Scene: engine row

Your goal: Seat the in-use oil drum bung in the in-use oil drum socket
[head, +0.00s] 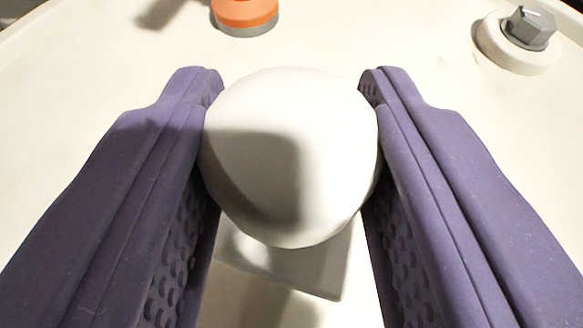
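A smooth white rounded piece (290,150) fills the space between the two purple fingers of my gripper (290,110). Both fingers meet its sides, so the gripper looks shut on it. I take it to be the oil drum bung, but its underside is hidden. A pale flat piece with a straight edge and a corner (335,285) shows below it, between the fingers; I cannot tell whether they are joined. No open socket can be made out; the area behind the white piece is hidden.
The cream drum top (90,75) spreads all around, with a raised rim at the upper left. An orange and grey cylinder (245,12) stands at the top. A grey hex plug (530,28) sits on a cream round collar (510,55) at the upper right.

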